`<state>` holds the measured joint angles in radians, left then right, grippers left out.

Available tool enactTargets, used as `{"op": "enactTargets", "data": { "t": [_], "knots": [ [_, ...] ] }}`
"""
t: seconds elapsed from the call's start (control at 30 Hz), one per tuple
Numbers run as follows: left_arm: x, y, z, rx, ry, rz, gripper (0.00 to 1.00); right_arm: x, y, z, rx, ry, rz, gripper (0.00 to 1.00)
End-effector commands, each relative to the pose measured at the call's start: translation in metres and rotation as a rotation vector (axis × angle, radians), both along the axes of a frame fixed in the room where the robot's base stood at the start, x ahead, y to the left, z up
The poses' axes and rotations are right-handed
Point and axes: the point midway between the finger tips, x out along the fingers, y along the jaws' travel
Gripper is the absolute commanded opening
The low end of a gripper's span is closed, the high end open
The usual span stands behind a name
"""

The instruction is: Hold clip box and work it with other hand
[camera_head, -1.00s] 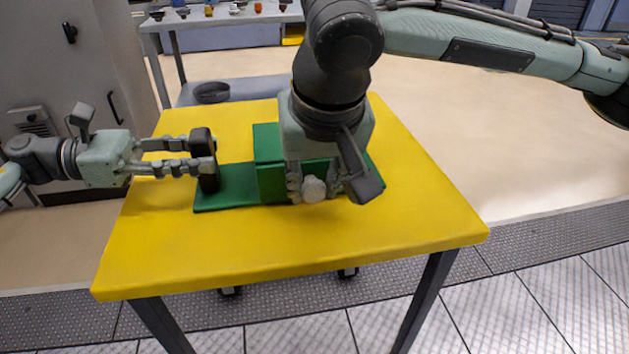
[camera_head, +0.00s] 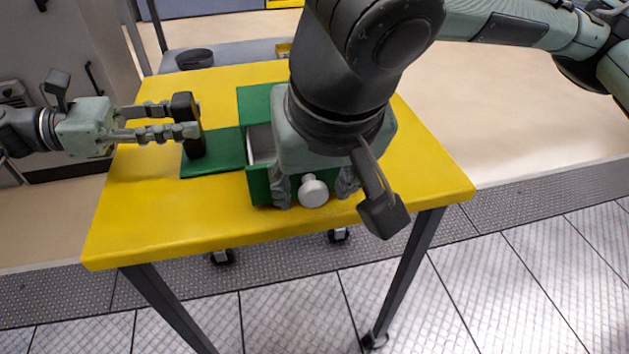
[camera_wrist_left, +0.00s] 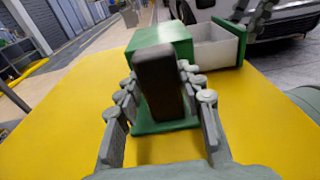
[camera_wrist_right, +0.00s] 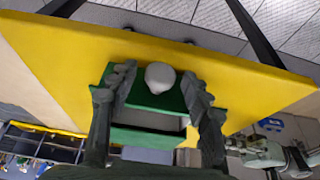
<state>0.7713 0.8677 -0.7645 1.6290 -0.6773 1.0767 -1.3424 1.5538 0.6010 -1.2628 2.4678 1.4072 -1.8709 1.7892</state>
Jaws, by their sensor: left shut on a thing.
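The clip box is a green box (camera_wrist_left: 165,35) on a green base plate (camera_head: 222,157), with a black upright handle (camera_head: 189,136) at the plate's left end. Its drawer has a green front (camera_head: 259,187), a pale inside (camera_wrist_left: 213,48) and a round white knob (camera_head: 314,192). The drawer stands partly open. My left gripper (camera_head: 180,131) is shut on the black handle. My right gripper (camera_head: 314,188) is at the drawer front; its fingers are apart on either side of the knob (camera_wrist_right: 160,77), with gaps visible. My right arm hides part of the box in the head view.
The box stands on a yellow table (camera_head: 230,230) with free room in front and to the right. Behind it is a grey shelf table with a dark round dish (camera_head: 194,59). A grey cabinet (camera_head: 60,50) stands at the far left.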

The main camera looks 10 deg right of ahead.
Motion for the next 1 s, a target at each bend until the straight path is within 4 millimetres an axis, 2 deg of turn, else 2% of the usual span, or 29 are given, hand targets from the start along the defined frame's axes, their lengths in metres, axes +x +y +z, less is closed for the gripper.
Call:
{"op": "enactTargets", "data": {
  "t": [0.23, 0.37, 0.8, 1.0],
  "knots": [
    [0.000, 0.000, 0.000, 0.001, 0.000, 0.001, 0.14, 0.000, 0.000, 0.000, 0.000, 0.000, 0.000, 0.50],
    [0.000, 0.000, 0.000, 0.001, 0.000, 0.000, 0.14, -0.003, 0.000, 0.009, 0.000, -0.002, 0.000, 0.50],
    [0.000, 0.000, 0.000, 0.001, 0.001, 0.000, 0.14, -0.036, 0.000, 0.089, 0.001, -0.005, 0.000, 0.50],
    [0.000, 0.000, 0.000, 0.001, 0.000, -0.001, 0.14, -0.044, 0.000, 0.108, 0.000, -0.002, 0.000, 0.50]
  ]
}}
